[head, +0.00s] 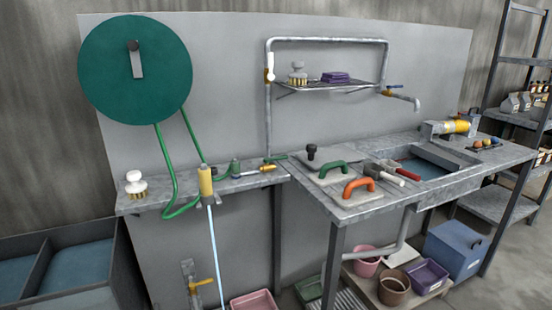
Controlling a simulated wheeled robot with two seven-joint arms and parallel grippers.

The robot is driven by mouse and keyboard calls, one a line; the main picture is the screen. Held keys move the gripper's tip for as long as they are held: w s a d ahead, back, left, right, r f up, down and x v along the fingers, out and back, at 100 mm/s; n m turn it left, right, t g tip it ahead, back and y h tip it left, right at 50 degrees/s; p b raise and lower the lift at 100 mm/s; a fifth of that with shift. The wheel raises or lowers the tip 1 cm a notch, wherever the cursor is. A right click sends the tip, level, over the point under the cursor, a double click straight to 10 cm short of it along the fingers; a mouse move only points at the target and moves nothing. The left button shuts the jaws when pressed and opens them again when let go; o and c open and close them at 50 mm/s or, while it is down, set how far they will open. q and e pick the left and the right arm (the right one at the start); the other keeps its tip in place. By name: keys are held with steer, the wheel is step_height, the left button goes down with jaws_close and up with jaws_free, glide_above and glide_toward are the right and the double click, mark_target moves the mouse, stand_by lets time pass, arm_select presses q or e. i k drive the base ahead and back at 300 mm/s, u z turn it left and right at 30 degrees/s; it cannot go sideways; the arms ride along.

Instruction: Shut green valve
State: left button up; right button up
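A small green lever (276,157), which looks like the green valve's handle, sits at the foot of the grey upright pipe at the back of the counter. It lies roughly level and points sideways from the pipe; its exact setting is too small to tell. A green hose (166,172) hangs from the large green reel (110,70) on the panel. A yellow nozzle (206,181) stands at the counter's front edge, and a pale blue stream (214,250) runs down from below it. Neither of my grippers is in view.
A grey-green fitting (235,167) and a brass-coloured piece (262,170) lie near the lever. A brush (136,184) stands on the left counter. Green and orange trowels (359,188) lie on the right worktop. A blue-handled tap (394,87) and a yellow valve (201,284) also show.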

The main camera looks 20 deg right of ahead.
mark_target(276, 159)
steer(key=u, duration=0.1)
steer(key=i, duration=1.15)
steer(key=z, duration=0.25)
